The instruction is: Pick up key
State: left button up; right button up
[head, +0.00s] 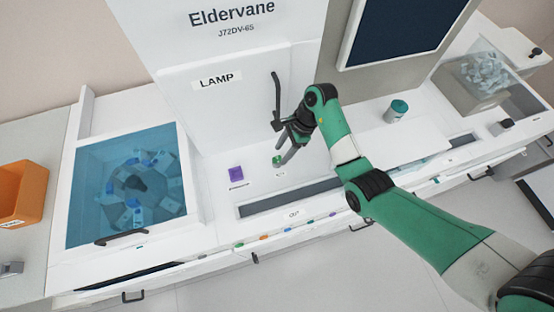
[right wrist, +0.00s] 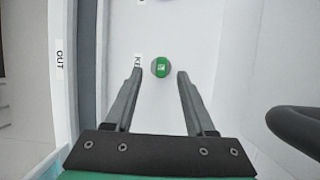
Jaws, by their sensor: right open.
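A small green round key piece (head: 277,160) is on the white surface below the LAMP panel, beside a small label. In the right wrist view the green key (right wrist: 161,67) lies between and just ahead of the fingertips, with a pale mark on its face. Its label is partly hidden by a finger. My right gripper (head: 282,142) is open and empty, with its fingers (right wrist: 159,78) pointing at the key, one to each side. I see no contact. My left gripper is not in view.
A black handle (head: 276,95) stands on the panel close to my right gripper. A blue-lidded bin (head: 88,208) is at left, and a green-topped jar (head: 397,110) is at right.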

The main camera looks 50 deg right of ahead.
aim_at(278, 157)
jog(key=x, duration=0.3)
jog(key=shift+w+f+b, duration=0.1)
jog(key=shift+f+b, duration=0.15)
jog(key=shift+b, duration=0.1)
grip_shut()
dwell(1.0)
